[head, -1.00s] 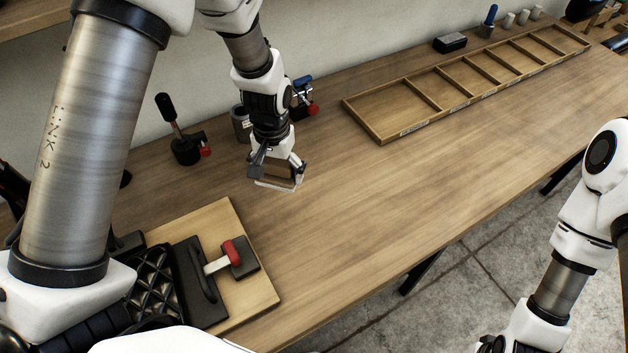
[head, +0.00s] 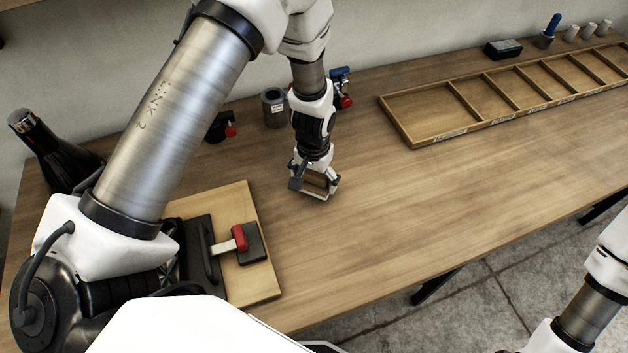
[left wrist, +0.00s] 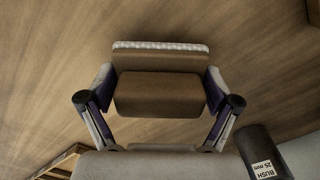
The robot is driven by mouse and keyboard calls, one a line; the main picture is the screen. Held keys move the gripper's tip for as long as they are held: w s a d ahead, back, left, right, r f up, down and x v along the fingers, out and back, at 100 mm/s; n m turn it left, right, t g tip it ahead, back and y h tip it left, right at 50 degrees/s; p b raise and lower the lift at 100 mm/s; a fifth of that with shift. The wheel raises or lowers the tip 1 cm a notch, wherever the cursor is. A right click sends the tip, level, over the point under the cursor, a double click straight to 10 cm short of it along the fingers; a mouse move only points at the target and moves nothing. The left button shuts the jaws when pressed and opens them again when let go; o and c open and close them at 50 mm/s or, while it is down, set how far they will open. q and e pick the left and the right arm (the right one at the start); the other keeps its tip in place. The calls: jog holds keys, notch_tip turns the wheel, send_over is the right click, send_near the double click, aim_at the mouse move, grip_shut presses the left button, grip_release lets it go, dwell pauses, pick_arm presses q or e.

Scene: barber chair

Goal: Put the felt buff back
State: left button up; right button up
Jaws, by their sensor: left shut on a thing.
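My left gripper (head: 316,190) is shut on the felt buff, a brown block (left wrist: 160,93) with a white, textured felt strip (left wrist: 160,46) along its far edge in the left wrist view. The fingers grip it from both sides. In the head view the gripper points down over the bare middle of the bench, left of the long wooden tray (head: 412,138). I cannot tell how far the buff is above the bench. The tray has several compartments with small labels along its front; those I see look empty. My right gripper is out of frame at the lower right.
A grey labelled cup (head: 273,108) and a blue-and-red clamp (head: 342,88) stand behind the left gripper. A red-handled clamp (head: 239,238) sits on a wooden board (head: 262,287) at front left. A dark block (head: 503,49) stands behind the tray. The bench before the tray is clear.

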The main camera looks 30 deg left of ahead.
aim_at(312, 173)
pick_arm(q)
jog(key=shift+s+f, duration=0.15)
jog(key=shift+f, duration=0.5)
jog(key=shift+a+f, duration=0.15)
jog(key=shift+f, duration=0.2)
jog(key=o, duration=0.8)
jog(key=shift+o, duration=0.2)
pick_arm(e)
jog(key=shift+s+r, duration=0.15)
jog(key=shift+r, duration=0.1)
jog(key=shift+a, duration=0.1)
pick_arm(q)
jog(key=shift+r, duration=0.3)
notch_tip(312, 173, up, 12)
jog(key=b, duration=0.2)
jog(key=shift+f+b, duration=0.2)
jog(key=shift+b, duration=0.2)
jog(key=shift+r, duration=0.1)
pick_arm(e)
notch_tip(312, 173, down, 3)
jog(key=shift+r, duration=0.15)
